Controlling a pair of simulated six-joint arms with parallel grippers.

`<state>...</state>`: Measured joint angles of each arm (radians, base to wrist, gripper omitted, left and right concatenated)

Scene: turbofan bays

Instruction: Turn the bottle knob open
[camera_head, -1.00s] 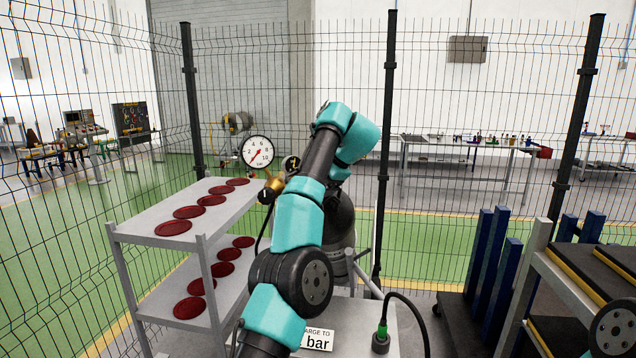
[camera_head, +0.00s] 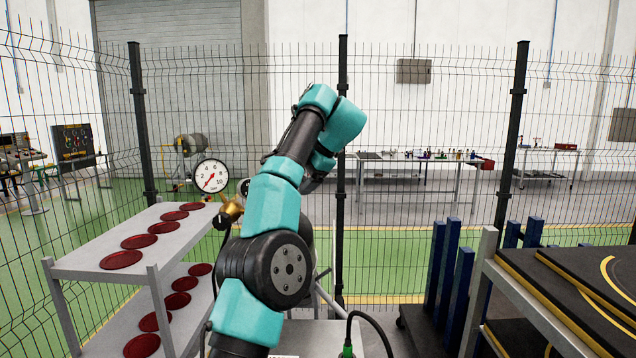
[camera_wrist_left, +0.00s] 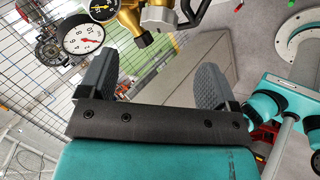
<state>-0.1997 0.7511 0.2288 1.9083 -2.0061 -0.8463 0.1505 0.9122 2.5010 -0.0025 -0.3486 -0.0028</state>
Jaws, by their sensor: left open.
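The brass valve and regulator fitting (camera_head: 230,210) stands just left of my left arm in the head view. It also shows at the top of the left wrist view (camera_wrist_left: 140,20). A large white gauge (camera_head: 210,176) and a smaller dark gauge (camera_wrist_left: 103,8) are joined to it. A black handle part (camera_wrist_left: 195,12) sits at its right; I cannot tell whether this is the knob. The bottle is mostly hidden behind my arm. My left gripper (camera_wrist_left: 153,78) is open and empty, its fingers apart and short of the fitting. My right gripper is not in view.
A grey two-shelf rack (camera_head: 85,268) with several dark red discs stands at left. A rack with black, yellow-edged boards (camera_head: 590,265) and blue uprights (camera_head: 447,270) stand at right. A wire fence (camera_head: 420,120) runs behind. A black hose (camera_head: 372,320) curves up at bottom middle.

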